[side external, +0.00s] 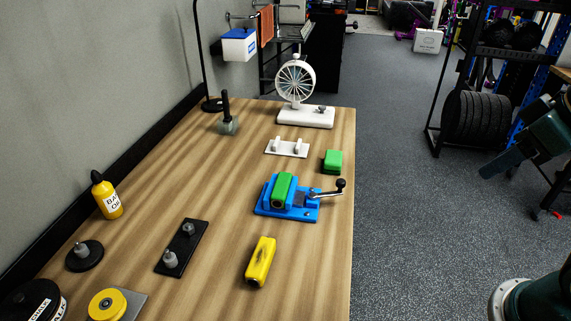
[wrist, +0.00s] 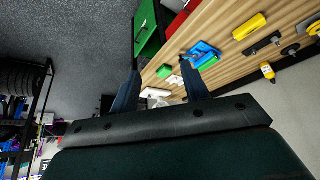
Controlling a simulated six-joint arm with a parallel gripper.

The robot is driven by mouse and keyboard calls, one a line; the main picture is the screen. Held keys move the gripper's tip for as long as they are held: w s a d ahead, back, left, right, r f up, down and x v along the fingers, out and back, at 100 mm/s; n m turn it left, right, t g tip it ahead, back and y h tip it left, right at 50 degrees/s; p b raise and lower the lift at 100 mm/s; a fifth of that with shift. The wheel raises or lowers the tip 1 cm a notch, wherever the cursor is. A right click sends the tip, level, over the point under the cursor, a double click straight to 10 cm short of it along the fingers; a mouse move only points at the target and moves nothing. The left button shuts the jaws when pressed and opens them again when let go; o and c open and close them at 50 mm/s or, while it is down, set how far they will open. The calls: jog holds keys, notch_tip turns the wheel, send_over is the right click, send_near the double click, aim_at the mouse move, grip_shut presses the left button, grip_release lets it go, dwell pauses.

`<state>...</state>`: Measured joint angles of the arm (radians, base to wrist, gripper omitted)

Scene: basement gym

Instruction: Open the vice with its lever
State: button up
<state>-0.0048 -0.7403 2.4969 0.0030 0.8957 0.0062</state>
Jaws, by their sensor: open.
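The blue vice (side external: 300,213) sits on the wooden bench near its right edge. A green block (side external: 283,188) is between its jaws. Its lever (side external: 326,193) sticks out to the right and ends in a black knob (side external: 341,184). In the wrist view the vice (wrist: 205,48) is small and far off, beyond my right finger; its lever is hard to make out. My gripper (side external: 487,172) is off the bench, in the air well to the right of the vice. In the wrist view my gripper (wrist: 164,84) has its fingers wide apart with nothing held between them.
A loose green block (side external: 332,161) and a white bracket (side external: 288,147) lie behind the vice; a yellow block (side external: 261,262) lies in front. A white fan-like wheel (side external: 306,115) stands at the back. The space between my gripper and the bench's right edge looks clear.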

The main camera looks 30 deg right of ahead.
jog(key=shift+w+a, duration=0.1)
jog(key=shift+w, duration=0.4)
jog(key=c, duration=0.7)
jog(key=shift+m+g, duration=0.6)
jog(key=shift+m, duration=0.3)
jog(key=w+a+f, duration=0.1)
jog(key=w, duration=0.2)
jog(key=w+a+f, duration=0.1)
jog(key=w, duration=0.2)
jog(key=w+a+f, duration=0.1)
jog(key=w, duration=0.2)
jog(key=shift+w+a+f, duration=0.1)
jog(key=shift+w+f, duration=0.2)
grip_shut()
jog(key=w+a+f+m+h, duration=0.1)
jog(key=w+a+f, duration=0.3)
jog(key=w+f, duration=0.2)
jog(key=shift+w+a+g, duration=0.2)
jog(key=shift+a+g, duration=0.1)
jog(key=shift+a, duration=0.05)
